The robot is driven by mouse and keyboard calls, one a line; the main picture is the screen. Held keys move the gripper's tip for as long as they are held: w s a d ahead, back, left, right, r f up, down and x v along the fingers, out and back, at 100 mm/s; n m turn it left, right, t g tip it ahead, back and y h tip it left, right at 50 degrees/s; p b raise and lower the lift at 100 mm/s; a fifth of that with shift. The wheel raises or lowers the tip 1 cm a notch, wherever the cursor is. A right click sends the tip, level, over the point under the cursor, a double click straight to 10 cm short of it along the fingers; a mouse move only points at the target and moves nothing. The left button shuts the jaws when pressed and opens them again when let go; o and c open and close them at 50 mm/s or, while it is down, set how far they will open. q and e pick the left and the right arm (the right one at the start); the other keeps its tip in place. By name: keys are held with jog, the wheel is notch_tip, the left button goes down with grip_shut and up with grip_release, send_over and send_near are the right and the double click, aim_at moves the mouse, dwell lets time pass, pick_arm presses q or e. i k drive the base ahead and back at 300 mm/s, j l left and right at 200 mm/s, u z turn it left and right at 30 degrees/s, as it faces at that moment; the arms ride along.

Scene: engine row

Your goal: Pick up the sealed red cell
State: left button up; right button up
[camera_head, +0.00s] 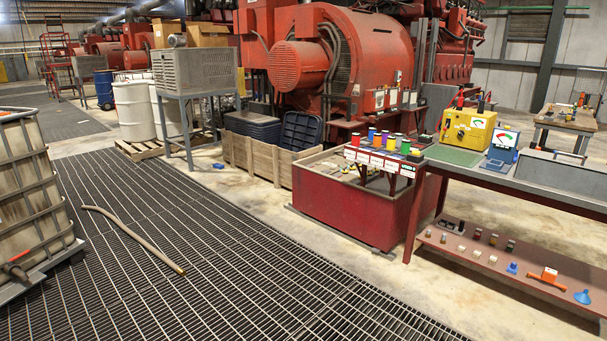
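A small rack (381,162) with white labels on its front edge stands at the left end of the workbench. Small dark and reddish pieces (478,233) lie on the bench's lower shelf. The pieces are too small to tell which is the sealed red cell, or whether any is sealed. Neither of my grippers is in view.
The workbench (530,186) holds a yellow meter box (467,129) and a blue meter (502,146). A red open bin (350,212) stands under and beside the rack. A hose (134,236) lies on the grated floor (215,260), which is otherwise clear. A caged tank (30,185) is at left.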

aim_at(355, 137)
jog(key=i, duration=3.3)
jog(key=i+z, duration=0.15)
jog(key=i, duration=0.35)
jog(key=i+j+z, duration=0.1)
jog(key=i, duration=0.4)
jog(key=i+j+z, duration=0.15)
jog(key=i, duration=0.35)
jog(key=i+j+z, duration=0.15)
jog(key=i, duration=0.35)
jog(key=j, duration=0.1)
